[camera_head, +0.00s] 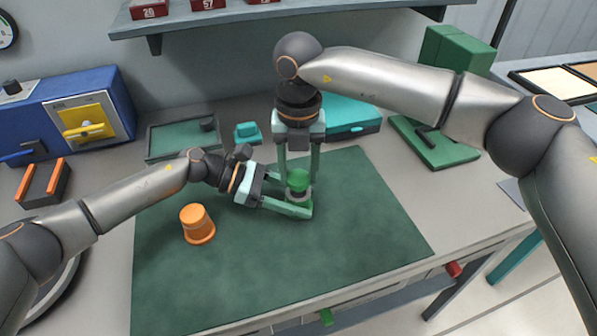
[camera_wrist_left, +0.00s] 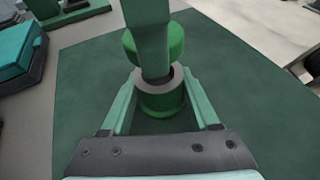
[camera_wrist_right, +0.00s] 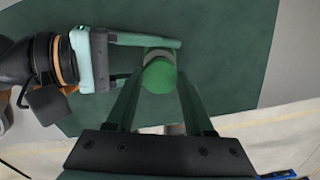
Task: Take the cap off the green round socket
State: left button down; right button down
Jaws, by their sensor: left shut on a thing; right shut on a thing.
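The green round socket (camera_wrist_left: 163,104) has a grey collar and stands upright on the mat. My left gripper (camera_head: 299,201) comes in low from the left and is shut on the socket, one finger on each side. My right gripper (camera_head: 298,178) points down from above and is shut on the green round cap (camera_head: 299,180), directly over the socket. In the left wrist view a right finger hides the middle of the cap (camera_wrist_left: 176,42). The collar's dark opening shows below it, and the cap seems slightly raised. In the right wrist view the cap (camera_wrist_right: 159,77) covers most of the socket.
A dark green mat (camera_head: 240,285) covers the table middle. An orange flanged piece (camera_head: 197,222) stands on it at left. A blue box with a yellow panel (camera_head: 86,122) is back left. A teal case (camera_head: 352,118) and green tray (camera_head: 437,150) are behind. The mat's front is clear.

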aim_at(298, 176)
pick_arm(q)
jog(key=shift+s, duration=0.1)
pick_arm(e)
jog(key=shift+r, duration=0.1)
pick_arm(q)
jog(key=shift+f, duration=0.1)
pick_arm(e)
jog(key=shift+r, duration=1.95)
pick_arm(q)
jog(key=shift+c, duration=0.3)
grip_release()
